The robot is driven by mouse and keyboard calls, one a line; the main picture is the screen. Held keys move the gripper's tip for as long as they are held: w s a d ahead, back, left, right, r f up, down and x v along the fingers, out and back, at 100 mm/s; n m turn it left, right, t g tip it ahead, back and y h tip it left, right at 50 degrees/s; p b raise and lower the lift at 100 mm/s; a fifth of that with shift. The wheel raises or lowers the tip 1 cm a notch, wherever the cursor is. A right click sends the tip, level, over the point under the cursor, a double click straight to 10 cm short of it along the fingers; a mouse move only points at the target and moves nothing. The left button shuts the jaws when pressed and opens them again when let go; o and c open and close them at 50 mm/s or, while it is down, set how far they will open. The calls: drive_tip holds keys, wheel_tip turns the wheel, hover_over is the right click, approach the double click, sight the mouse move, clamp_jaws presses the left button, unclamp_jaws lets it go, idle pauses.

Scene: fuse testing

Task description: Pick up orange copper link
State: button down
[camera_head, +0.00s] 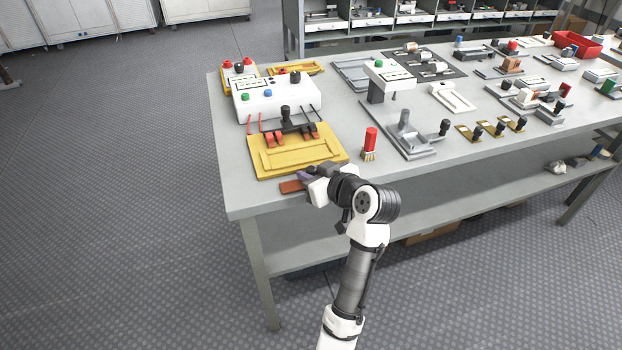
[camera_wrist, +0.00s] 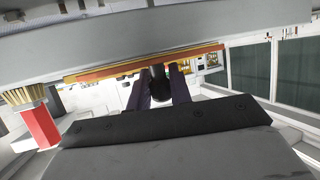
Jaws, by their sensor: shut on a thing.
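The orange copper link (camera_head: 291,187) is a flat reddish-brown bar at the near left edge of the bench, in front of the yellow board. In the head view my gripper (camera_head: 310,178) is at its right end and covers part of it. In the wrist view the link (camera_wrist: 110,70) shows as a long thin orange strip across the fingers. My gripper's dark fingers (camera_wrist: 160,88) are shut on it. Whether the link touches the bench top is hard to tell.
A yellow board (camera_head: 270,163) with a clamp lies just behind. A red-handled brush (camera_head: 371,140) stands to the right and also shows in the wrist view (camera_wrist: 40,124). A grey clamp fixture (camera_head: 411,137) is farther right. The bench's front edge is close.

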sight(311, 168)
drive_tip(key=shift+r+p, duration=3.9)
drive_tip(key=shift+r, duration=1)
